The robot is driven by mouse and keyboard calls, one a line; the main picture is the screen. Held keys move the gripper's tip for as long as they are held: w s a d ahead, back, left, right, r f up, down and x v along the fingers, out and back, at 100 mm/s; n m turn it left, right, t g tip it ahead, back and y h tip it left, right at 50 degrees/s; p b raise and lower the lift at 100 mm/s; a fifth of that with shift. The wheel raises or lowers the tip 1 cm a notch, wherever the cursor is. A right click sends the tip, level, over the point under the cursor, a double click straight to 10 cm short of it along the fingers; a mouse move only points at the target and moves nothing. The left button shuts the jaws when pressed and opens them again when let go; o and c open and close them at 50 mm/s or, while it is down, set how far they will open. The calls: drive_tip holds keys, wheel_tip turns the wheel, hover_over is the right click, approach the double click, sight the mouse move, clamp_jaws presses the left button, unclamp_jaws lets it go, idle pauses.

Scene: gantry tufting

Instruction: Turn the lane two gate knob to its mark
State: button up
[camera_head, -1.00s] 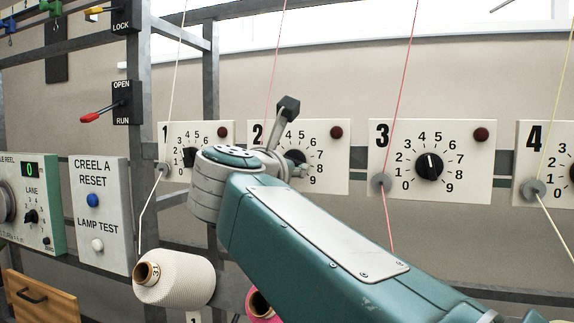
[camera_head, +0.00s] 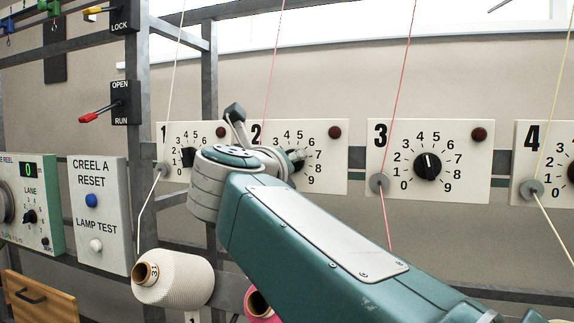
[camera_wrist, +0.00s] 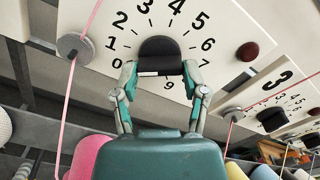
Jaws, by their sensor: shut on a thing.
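The lane two gate panel (camera_head: 330,184) is white, with a dial numbered around a dark knob. My arm hides its left part in the head view. In the wrist view the black knob (camera_wrist: 160,48) sits mid-dial, its grip bar lying roughly level across the picture. My gripper (camera_wrist: 160,72) is shut on the knob, with one fingertip at each end of the bar. In the head view my gripper (camera_head: 297,157) reaches the dial from the left.
The lane three panel (camera_head: 476,188) and lane one panel (camera_head: 205,128) flank it. A pink thread passes a grey guide disc (camera_wrist: 75,47) beside the dial. A dark red lamp (camera_wrist: 247,51) is on the other side.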

drive_tip(key=shift+a+n, duration=0.1)
drive_tip(key=shift+n, duration=1)
drive_tip(key=o, duration=1)
drive_tip(key=shift+o, duration=0.8)
drive_tip(key=shift+w+a, duration=0.1)
drive_tip(key=shift+a, duration=0.05)
drive_tip(key=v, duration=1.2)
